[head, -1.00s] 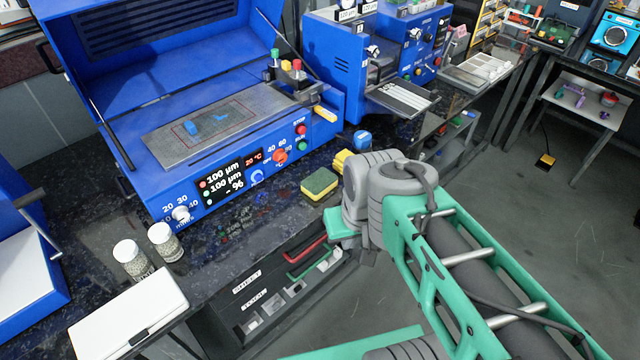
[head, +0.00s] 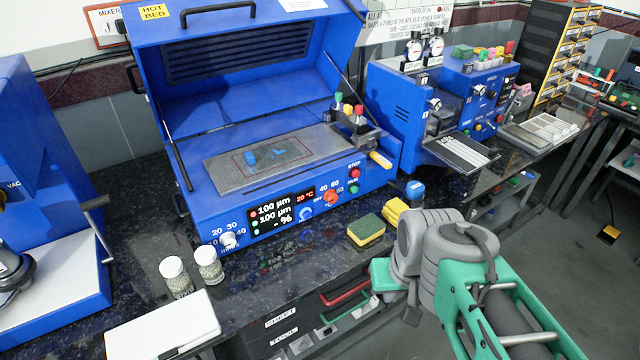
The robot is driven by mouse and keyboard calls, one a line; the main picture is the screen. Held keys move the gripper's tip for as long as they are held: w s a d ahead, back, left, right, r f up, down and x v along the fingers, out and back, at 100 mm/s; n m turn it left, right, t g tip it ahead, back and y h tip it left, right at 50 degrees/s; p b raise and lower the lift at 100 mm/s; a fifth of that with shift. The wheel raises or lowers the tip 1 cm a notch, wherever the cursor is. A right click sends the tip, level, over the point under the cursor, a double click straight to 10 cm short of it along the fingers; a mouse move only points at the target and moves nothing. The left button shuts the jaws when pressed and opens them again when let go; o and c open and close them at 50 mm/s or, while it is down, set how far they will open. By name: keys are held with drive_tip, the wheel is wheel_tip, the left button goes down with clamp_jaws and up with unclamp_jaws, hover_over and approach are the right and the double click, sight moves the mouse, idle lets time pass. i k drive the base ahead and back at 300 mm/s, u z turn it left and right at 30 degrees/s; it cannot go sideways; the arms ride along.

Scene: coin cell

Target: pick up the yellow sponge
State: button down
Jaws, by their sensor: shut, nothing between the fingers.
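A sponge (head: 367,230) with a dark green top and a yellow lower part lies flat on the dark bench top, in front of the blue hot-bed machine's right side. A plain yellow object (head: 396,211) lies just behind it to the right, partly hidden by my arm; I cannot tell whether it is also a sponge. My arm's grey wrist joints and a teal link stand right of the sponge, close to it in the picture. My gripper's fingers do not show. I see nothing held.
The hot-bed machine (head: 230,185) stands behind with its lid open. A blue-capped bottle (head: 414,190) stands behind the yellow object. Two white-capped jars (head: 208,266) and a white box (head: 160,325) are at left. Bench top left of the sponge is clear.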

sight(365, 229)
drive_tip(key=z, duration=1.3)
drive_tip(key=i, duration=1.1)
drive_tip(key=u, duration=4.4)
